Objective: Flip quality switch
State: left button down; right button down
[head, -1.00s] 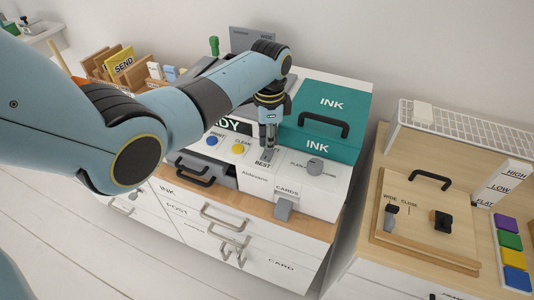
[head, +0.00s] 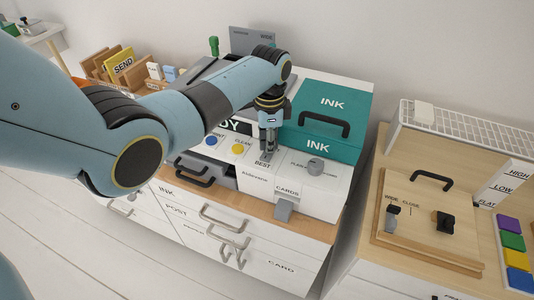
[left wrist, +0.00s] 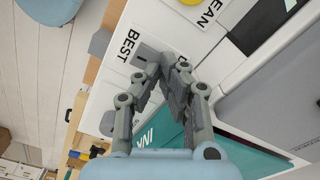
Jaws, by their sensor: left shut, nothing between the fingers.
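The quality switch is a small grey piece (left wrist: 146,54) beside the BEST label on the white printer front (head: 310,191). In the left wrist view it lies right at my fingertips, which seem to touch it or hover just over it; I cannot tell which. My left gripper (head: 267,155) points down at the BEST label in the head view and hides most of the switch there. In the left wrist view my left gripper (left wrist: 158,80) has its fingertips together with nothing held between them. My right gripper is not in view.
A teal INK box (head: 334,103) with a black handle stands right behind my gripper. A grey knob (head: 316,166) is to the right, and blue (head: 211,140) and yellow (head: 238,149) buttons are to the left. A wooden panel (head: 425,230) lies farther right.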

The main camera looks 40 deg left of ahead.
pick_arm(q)
notch_tip(320, 180, up, 5)
jog(key=p, duration=0.5)
jog(key=shift+p, duration=0.3)
jog(key=shift+r+p, duration=0.45)
jog(key=shift+r, duration=0.5)
